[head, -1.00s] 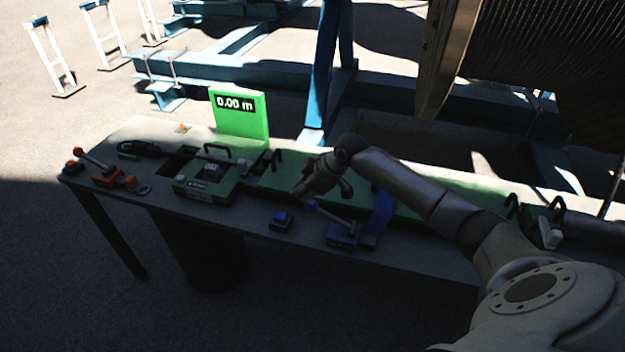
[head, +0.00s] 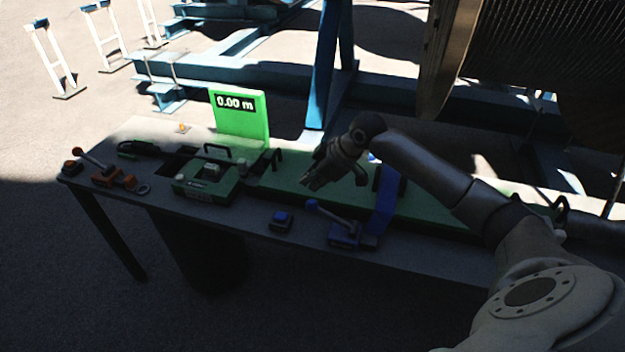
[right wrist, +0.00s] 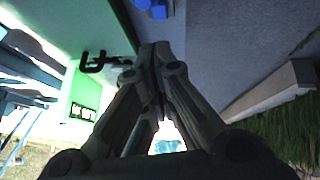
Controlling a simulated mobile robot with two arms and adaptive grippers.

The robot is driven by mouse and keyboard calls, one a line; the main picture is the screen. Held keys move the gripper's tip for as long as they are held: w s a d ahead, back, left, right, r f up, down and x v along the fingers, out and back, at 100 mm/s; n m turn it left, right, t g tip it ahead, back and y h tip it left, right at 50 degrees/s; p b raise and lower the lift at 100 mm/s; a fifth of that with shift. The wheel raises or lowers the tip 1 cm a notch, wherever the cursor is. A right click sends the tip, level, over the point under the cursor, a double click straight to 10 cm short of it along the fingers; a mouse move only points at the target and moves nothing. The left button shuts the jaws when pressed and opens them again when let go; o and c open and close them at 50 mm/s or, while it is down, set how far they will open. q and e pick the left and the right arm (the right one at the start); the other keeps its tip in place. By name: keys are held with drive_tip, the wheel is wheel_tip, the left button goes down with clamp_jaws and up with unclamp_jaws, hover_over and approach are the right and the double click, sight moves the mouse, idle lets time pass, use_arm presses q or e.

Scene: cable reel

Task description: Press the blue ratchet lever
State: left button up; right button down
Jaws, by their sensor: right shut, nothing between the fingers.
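The blue ratchet lever (head: 330,217) slants up to the left from its blue ratchet body (head: 344,236), near the table's front edge. A blue strap (head: 385,205) runs from the ratchet toward the back. My right gripper (head: 308,183) is shut and empty, above the green bed behind the lever and apart from it. In the right wrist view its fingers (right wrist: 155,60) are together, and a blue part (right wrist: 152,8) shows at the top edge; I cannot tell which part it is. My left gripper is not in view.
A small blue block (head: 281,221) sits left of the lever. A green measuring unit (head: 207,183) and an orange ratchet (head: 108,175) stand farther left. A green display (head: 240,118) reads 0.00 m. A large reel (head: 440,60) stands behind at the right.

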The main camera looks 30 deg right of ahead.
drive_tip(key=shift+a, duration=0.1)
drive_tip(key=w+a+r+m+t+y+p, duration=0.25)
drive_tip(key=w+a+t, duration=0.2)
drive_tip(key=a, duration=0.25)
drive_tip(key=w+a+r+m+t+y+p, duration=0.1)
drive_tip(key=w+a+r+t+p, duration=0.15)
drive_tip(key=w+a+t, duration=0.4)
drive_tip(key=s+d+f+m+g+h+p, duration=0.2)
drive_tip(key=s+f+m+g+h, duration=0.1)
drive_tip(key=s+m+h, duration=0.5)
drive_tip(key=s+d+f+m+g+h+p, duration=0.2)
drive_tip(key=s+d+f+m+g+h, duration=0.1)
drive_tip(key=s+m+h, duration=0.5)
drive_tip(key=s+f+h, duration=0.1)
drive_tip(key=s+h, duration=0.1)
drive_tip(key=h, duration=0.1)
drive_tip(key=shift+d+f+m+h, duration=0.25)
drive_tip(key=shift+f+m+h, duration=0.1)
